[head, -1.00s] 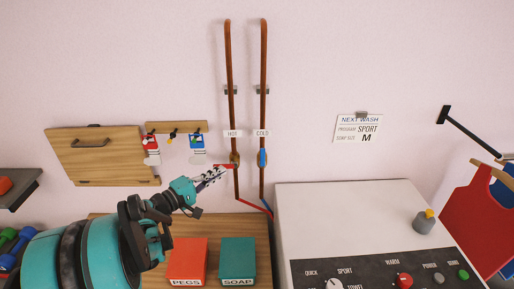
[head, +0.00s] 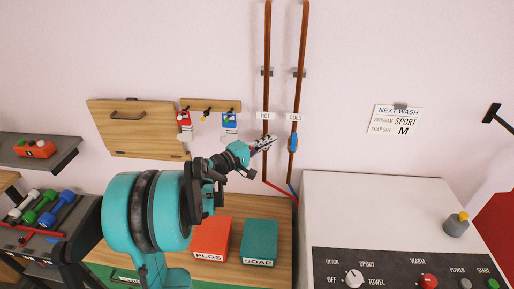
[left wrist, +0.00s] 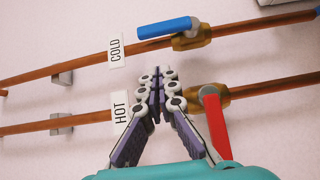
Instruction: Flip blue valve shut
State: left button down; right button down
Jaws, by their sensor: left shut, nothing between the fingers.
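The blue valve handle (head: 293,143) is on the copper COLD pipe (head: 301,50), lying along the pipe. In the left wrist view, the blue handle (left wrist: 168,27) lies roughly in line with the pipe, above the fingertips. My left gripper (head: 274,140) is shut and empty, in front of the HOT pipe, with its tips pointing towards the COLD pipe. In the left wrist view its fingertips (left wrist: 159,72) are apart from the blue handle. The red handle (left wrist: 216,125) on the HOT pipe stands crosswise, right beside the fingers. My right gripper is not in view.
The HOT pipe (head: 267,50) runs close beside the COLD pipe. A white washer top (head: 375,210) is at right. A red pegs box (head: 211,238) and green soap box (head: 259,241) stand on the wooden counter below. A wooden wall panel (head: 135,135) hangs at left.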

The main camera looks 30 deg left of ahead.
aim_at(293, 142)
pick_arm(q)
jog(key=w+d, duration=0.1)
jog(key=d, duration=0.1)
jog(key=w+d, duration=0.1)
jog(key=d, duration=0.1)
jog(key=shift+w, duration=0.15)
jog(key=shift+r, duration=0.1)
jog(key=shift+d+m+g+p, duration=0.1)
jog(key=shift+m+g+p, duration=0.2)
